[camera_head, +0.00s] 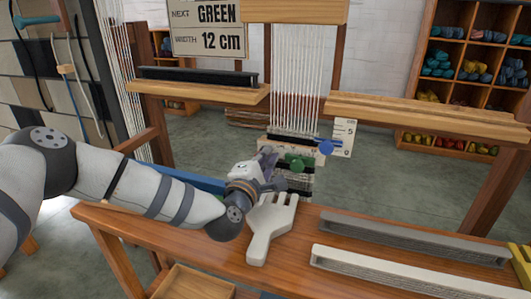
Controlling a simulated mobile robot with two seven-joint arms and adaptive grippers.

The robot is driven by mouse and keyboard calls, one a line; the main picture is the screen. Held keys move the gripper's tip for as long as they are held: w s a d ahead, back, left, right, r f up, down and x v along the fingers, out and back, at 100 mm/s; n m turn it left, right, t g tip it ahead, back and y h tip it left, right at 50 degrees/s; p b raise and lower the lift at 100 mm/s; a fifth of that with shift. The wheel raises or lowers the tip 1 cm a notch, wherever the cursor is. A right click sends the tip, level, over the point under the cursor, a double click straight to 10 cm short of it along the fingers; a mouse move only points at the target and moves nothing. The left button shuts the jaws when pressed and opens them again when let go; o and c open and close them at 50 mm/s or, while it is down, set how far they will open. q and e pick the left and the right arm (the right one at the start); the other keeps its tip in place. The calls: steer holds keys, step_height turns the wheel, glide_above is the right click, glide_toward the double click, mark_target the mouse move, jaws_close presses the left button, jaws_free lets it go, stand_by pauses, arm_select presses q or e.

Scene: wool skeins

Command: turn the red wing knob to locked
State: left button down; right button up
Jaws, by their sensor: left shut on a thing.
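My left gripper (272,168) is at the loom's front, left of the green knob (296,162). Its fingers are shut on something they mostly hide. No red shows, but the grip sits in line with the green knob and the blue knob (326,147), where the red wing knob would be covered. I cannot tell which way the red knob is turned. My right gripper is not in view.
A pale wooden comb (266,233) lies on the bench (190,235) just below the left gripper. A grey trough (410,237) and a white trough (400,274) lie to the right. White warp threads (297,85) hang behind the knobs.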

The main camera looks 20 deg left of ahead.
arm_select(q)
steer(key=shift+f+m+p, duration=0.25)
steer(key=shift+m+p, duration=0.2)
steer(key=shift+m, duration=1.15)
steer(key=shift+f+m, duration=0.1)
steer(key=shift+m, duration=0.2)
steer(key=c, duration=1.7)
jaws_free()
steer(key=s, duration=1.2)
steer(key=shift+s+a, duration=0.1)
steer(key=shift+a, duration=0.1)
